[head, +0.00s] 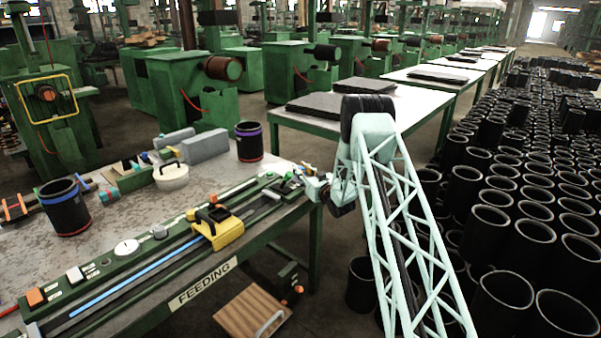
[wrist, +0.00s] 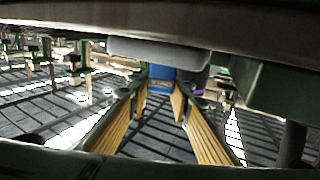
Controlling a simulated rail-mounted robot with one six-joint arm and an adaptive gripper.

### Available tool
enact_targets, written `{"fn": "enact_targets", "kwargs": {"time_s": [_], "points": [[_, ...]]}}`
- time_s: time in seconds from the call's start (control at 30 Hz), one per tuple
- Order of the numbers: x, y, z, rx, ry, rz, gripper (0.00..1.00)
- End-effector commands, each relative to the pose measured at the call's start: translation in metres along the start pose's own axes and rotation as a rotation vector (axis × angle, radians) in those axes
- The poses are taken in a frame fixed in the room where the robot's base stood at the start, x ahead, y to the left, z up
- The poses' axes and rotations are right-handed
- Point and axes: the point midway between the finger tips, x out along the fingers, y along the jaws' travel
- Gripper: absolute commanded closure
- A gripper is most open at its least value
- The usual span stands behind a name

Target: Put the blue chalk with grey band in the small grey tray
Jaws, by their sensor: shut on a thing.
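My gripper (head: 314,186) is at the far right end of the feeding bench in the head view, and what it holds is too small to make out there. In the wrist view my gripper (wrist: 161,98) has its yellow-padded fingers on either side of a blue piece, the blue chalk (wrist: 161,74). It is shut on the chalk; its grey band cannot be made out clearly. A grey, round-edged block shape (wrist: 158,50) shows just above the chalk in the wrist view. I cannot single out the small grey tray with certainty in either view.
The bench (head: 100,222) carries a yellow tool (head: 217,230), a white lidded pot (head: 171,176), grey blocks (head: 205,147) and two dark sleeves with coloured bands (head: 63,207) (head: 249,141). Many black sleeves (head: 490,228) crowd the floor at right.

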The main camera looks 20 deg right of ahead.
Motion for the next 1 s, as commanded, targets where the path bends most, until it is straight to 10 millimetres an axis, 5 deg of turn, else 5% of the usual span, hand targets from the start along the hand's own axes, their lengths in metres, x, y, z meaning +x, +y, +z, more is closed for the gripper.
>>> {"fn": "enact_targets", "kwargs": {"time_s": [0.6,0.63,0.77,1.0], "points": [[0.0001,0.0,0.0128,0.0,0.001,0.0,0.93],[0.0,0.0,0.0131,0.0,0.0,0.0,0.8],[0.0,0.0,0.0121,0.0,0.0,0.0,0.68],[0.0,0.0,0.0121,0.0,0.0,0.0,0.67]]}}
